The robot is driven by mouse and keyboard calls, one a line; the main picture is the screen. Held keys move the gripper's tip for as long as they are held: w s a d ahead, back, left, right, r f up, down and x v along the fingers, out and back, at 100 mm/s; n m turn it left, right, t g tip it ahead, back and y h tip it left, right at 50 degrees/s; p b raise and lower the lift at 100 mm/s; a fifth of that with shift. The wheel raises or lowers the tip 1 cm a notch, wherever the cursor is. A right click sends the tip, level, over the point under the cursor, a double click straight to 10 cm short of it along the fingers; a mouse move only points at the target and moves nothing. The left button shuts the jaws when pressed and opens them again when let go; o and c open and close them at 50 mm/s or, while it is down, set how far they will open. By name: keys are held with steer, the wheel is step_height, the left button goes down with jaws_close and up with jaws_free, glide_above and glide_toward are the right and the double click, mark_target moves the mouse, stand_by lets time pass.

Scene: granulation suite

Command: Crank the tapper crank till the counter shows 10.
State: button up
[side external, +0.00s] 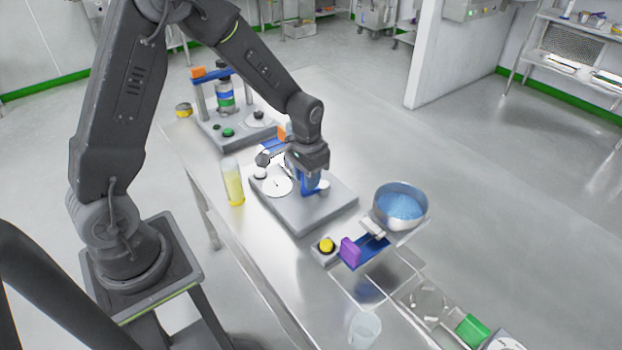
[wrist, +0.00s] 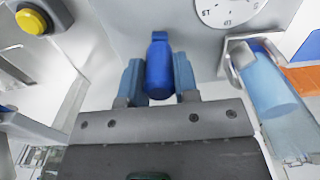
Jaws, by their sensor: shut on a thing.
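The tapper stands on a grey base plate (side external: 312,218) in the middle of the steel table. My gripper (side external: 308,178) is over its right half, pointing down. In the wrist view my gripper (wrist: 158,78) has its two light-blue fingers either side of the dark-blue crank handle (wrist: 158,55), shut on it. The blue crank (side external: 311,189) is partly hidden by my gripper in the side view. The white counter dial (side external: 277,186) lies left of the crank. The dial also shows at the wrist view's top edge (wrist: 232,10), cut off; its reading is not legible.
A cylinder of yellow material (side external: 233,184) stands left of the tapper. To the right are a yellow button (side external: 326,245), a purple block (side external: 350,252) and a bowl of blue granules (side external: 399,187). Another station (side external: 226,130) stands behind. Table right of the tapper's back is clear.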

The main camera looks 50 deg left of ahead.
steer(key=shift+w+a, duration=0.1)
steer(key=shift+w, duration=0.05)
steer(key=shift+w+a, duration=0.3)
steer(key=shift+a, duration=0.2)
steer(key=shift+w+a, duration=0.25)
steer(key=shift+a, duration=0.2)
steer(key=shift+w+a, duration=0.3)
steer(key=shift+w, duration=0.25)
steer(key=shift+w+a, duration=0.3)
steer(key=shift+w, duration=0.2)
steer(key=shift+r, duration=0.1)
